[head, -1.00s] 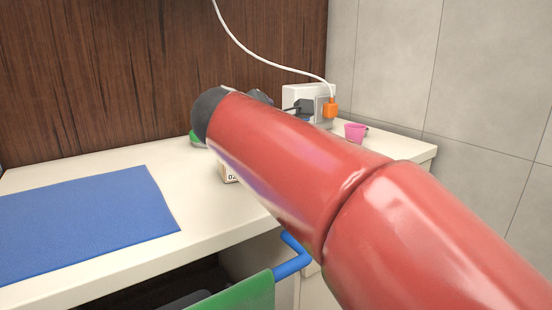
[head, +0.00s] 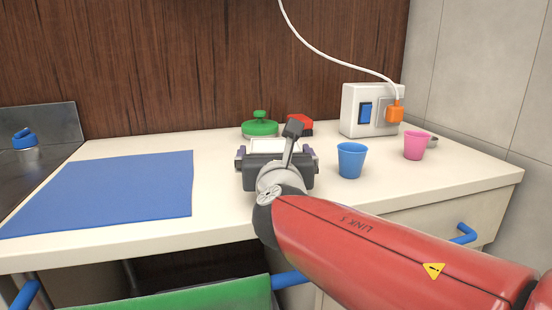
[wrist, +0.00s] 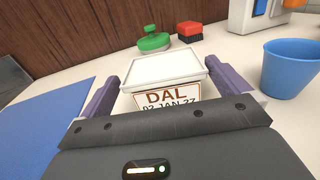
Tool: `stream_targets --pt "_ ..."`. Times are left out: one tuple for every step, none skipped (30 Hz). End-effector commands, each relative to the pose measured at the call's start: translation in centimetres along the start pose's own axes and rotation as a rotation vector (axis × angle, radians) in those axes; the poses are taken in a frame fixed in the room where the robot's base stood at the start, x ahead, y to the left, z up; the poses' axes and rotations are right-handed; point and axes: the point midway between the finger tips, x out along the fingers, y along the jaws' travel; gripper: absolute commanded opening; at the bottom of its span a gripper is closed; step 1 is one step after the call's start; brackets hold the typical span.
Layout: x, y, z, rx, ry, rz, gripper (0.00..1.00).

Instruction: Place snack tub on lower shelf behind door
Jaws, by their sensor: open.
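The snack tub is a white box with a flat white lid (head: 275,146) on the counter; its label reads "DAL" with a date in the wrist view (wrist: 166,68). My gripper (head: 277,156) is open. Its purple fingers stand to the left and right of the tub in the wrist view, with small gaps visible. The tub's base is hidden by my gripper. A green door (head: 205,300) with a blue handle (head: 290,279) is at the bottom of the head view. Behind it is a dark space under the counter; no shelf is clear to see.
A blue cup (head: 351,160) stands close to the right of my gripper, with a pink cup (head: 416,146) farther right. A green lidded item (head: 260,128) and a red item (head: 300,126) are behind the tub. A blue mat (head: 105,192) lies left. A socket box (head: 360,108) stands at the back.

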Motion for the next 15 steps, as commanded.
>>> stream_targets --pt "0.4 0.0 0.0 0.000 0.001 -0.001 1.00" --pt "0.7 -0.1 0.0 0.000 0.001 -0.001 1.00" --pt "1.2 -0.1 0.0 0.000 0.002 -0.001 1.00" --pt "1.7 -0.1 0.0 0.000 0.002 -0.001 1.00" --pt "2.2 -0.1 0.0 0.000 0.003 -0.001 1.00" --pt "2.9 -0.1 0.0 0.000 0.002 -0.001 1.00" --pt "3.3 -0.1 0.0 0.000 0.003 -0.001 1.00" --pt "3.8 -0.1 0.0 -0.001 0.003 0.000 1.00" --pt "4.2 -0.2 0.0 0.001 0.001 -0.001 1.00" --pt "4.6 -0.2 0.0 0.002 0.002 -0.001 1.00" --pt "4.8 -0.2 0.0 0.001 0.002 -0.001 1.00" --pt "5.0 -0.2 0.0 0.001 0.001 -0.001 1.00" --pt "5.2 -0.2 0.0 0.000 0.000 -0.001 1.00" --pt "5.2 -0.2 0.1 0.001 0.000 -0.001 1.00" --pt "5.2 -0.2 0.1 0.001 -0.001 -0.001 1.00"
